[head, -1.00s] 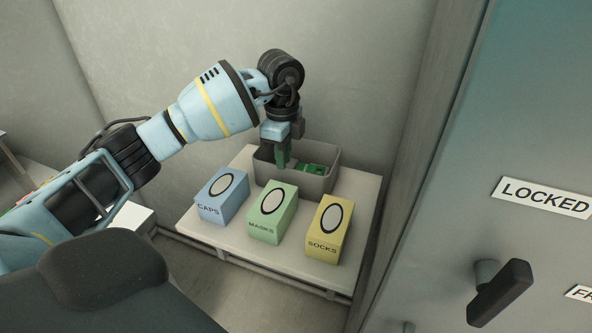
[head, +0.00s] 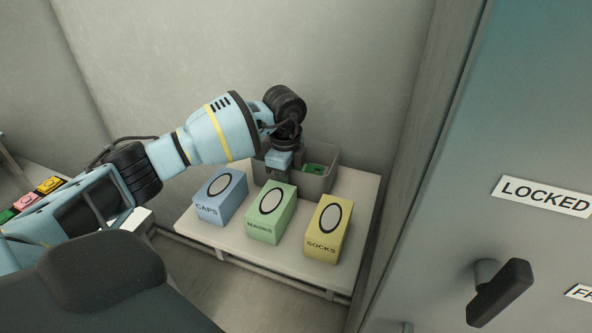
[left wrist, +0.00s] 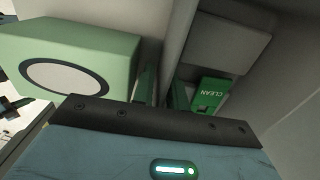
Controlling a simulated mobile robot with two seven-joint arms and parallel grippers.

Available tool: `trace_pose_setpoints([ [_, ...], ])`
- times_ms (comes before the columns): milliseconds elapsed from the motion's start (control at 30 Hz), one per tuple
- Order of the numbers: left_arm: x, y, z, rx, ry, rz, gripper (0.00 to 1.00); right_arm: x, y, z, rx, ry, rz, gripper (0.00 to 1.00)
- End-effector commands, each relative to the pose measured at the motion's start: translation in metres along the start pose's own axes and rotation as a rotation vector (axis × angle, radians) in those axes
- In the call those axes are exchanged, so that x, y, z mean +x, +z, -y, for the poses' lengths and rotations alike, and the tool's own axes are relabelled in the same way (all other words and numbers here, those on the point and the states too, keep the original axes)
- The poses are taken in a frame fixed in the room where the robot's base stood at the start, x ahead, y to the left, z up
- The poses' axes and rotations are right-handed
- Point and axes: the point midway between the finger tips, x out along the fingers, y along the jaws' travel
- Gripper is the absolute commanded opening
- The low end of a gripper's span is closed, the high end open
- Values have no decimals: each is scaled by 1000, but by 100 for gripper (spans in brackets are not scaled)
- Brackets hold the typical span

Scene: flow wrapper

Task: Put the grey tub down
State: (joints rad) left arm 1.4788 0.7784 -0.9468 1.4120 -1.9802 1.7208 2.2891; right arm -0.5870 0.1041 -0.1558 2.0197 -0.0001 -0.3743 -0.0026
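The grey tub (head: 327,184) stands on the pale table (head: 357,200) near the wall, behind the row of boxes. My right gripper is not in view.
A blue CAPS box (head: 220,197), a green MASKS box (head: 270,213) and a yellow SOCKS box (head: 328,228) stand in front of the tub. The green box is close beside my left gripper. A LOCKED door (head: 500,120) with a dark handle (head: 500,292) is at the right.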

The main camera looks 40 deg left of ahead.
Motion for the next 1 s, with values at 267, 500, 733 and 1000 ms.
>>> trace_pose_setpoints([
  [267, 5, 0, 0, 1, 0, 0, 15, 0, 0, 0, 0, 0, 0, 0],
  [500, 5, 0, 0, 0, 0, 0, 0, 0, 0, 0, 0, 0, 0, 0],
  [733, 4, 0, 0, 0, -2, -1, 0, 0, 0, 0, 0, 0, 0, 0],
  [1000, -14, 0, 1, -1, -6, -2, 0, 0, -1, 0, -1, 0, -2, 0],
])
